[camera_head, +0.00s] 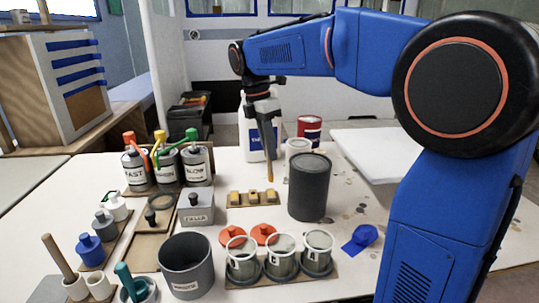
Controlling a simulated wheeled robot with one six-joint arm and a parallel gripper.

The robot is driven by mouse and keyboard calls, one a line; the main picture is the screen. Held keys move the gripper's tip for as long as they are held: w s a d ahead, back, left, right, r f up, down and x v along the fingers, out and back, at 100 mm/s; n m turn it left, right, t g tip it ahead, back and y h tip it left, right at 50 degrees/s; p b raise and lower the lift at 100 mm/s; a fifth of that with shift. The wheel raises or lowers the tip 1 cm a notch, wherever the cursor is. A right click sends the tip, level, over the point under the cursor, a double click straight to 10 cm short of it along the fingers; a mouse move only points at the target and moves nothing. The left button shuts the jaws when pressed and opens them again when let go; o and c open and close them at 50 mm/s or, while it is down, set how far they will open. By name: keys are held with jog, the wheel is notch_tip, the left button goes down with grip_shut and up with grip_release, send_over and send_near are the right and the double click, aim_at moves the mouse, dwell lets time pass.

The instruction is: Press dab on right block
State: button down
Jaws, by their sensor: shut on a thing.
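My gripper (266,112) points down at the middle of the view, shut on a thin wooden stick (269,160) that hangs nearly upright. The stick's lower end is just above or behind the right block (271,198); a small gap seems to show, but I cannot tell the depth. The right block is small and yellowish, on a wooden strip (262,205). A middle block (254,198) and a left block (236,197) sit beside it. Any dab on the right block is too small to make out.
A dark grey can (309,188) stands close right of the blocks. A white jug (256,135) and a white cup (298,147) stand behind. Labelled cups (281,258) and a grey bucket (186,266) are in front.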

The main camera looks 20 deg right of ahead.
jog(key=shift+d+v, duration=0.15)
jog(key=shift+v, duration=0.6)
jog(key=shift+d+v, duration=0.1)
jog(key=shift+v, duration=0.65)
